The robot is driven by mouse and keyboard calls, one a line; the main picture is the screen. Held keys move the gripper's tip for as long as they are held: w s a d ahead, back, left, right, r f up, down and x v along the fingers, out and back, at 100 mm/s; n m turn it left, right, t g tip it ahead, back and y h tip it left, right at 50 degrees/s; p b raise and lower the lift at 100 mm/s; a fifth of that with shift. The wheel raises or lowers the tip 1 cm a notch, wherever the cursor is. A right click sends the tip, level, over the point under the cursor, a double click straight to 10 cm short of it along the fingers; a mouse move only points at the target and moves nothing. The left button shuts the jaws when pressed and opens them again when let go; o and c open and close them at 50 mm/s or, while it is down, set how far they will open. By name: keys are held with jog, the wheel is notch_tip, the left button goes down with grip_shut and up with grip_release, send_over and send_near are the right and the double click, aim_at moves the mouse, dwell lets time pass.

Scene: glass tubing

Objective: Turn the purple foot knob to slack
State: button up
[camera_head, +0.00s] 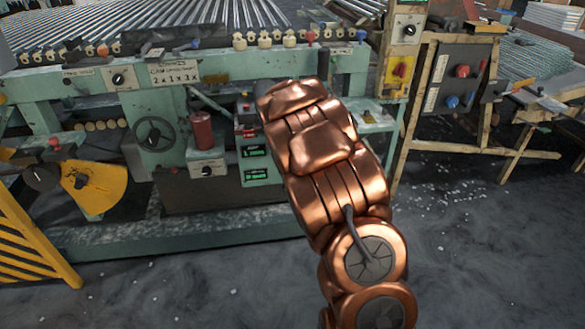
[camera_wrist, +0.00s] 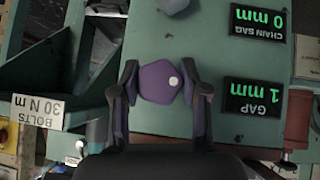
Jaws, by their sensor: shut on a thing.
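The purple foot knob (camera_wrist: 158,82) shows in the wrist view, with a small pale dot near its right side. My gripper (camera_wrist: 161,92) has one finger on each side of it and is shut on it. A green panel (camera_wrist: 205,50) lies behind the knob. In the wrist view the readouts appear upside down: the gap display (camera_wrist: 253,98) reads 1 mm and the chain sag display (camera_wrist: 258,21) reads 0 mm. In the head view my copper arm covers the knob and the gripper.
A grey-violet knob (camera_wrist: 173,5) sits at the wrist view's top edge. A label (camera_wrist: 37,111) reads bolts 30 N m. In the head view, a red cylinder (camera_head: 202,130) and a handwheel (camera_head: 154,134) stand left of my arm.

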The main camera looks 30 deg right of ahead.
jog(key=b, duration=0.2)
jog(key=h+b, duration=0.1)
jog(key=shift+w+f+n+h+b, duration=0.1)
jog(key=shift+f+n+h+b, duration=0.2)
jog(key=shift+n+b, duration=0.1)
jog(key=n+g+h+b, duration=0.1)
jog(key=b, duration=0.2)
jog(key=shift+h, duration=0.4)
jog(key=h+b, duration=0.1)
jog(key=b, duration=0.2)
jog(key=shift+r+n, duration=0.1)
jog(key=shift+n, duration=0.3)
jog(key=shift+r+n+h+b, duration=0.25)
jog(key=shift+n+h+b, duration=0.25)
jog(key=shift+h+b, duration=0.4)
jog(key=o, duration=1.1)
jog(key=v, duration=1.2)
jog(key=shift+w+r, duration=0.15)
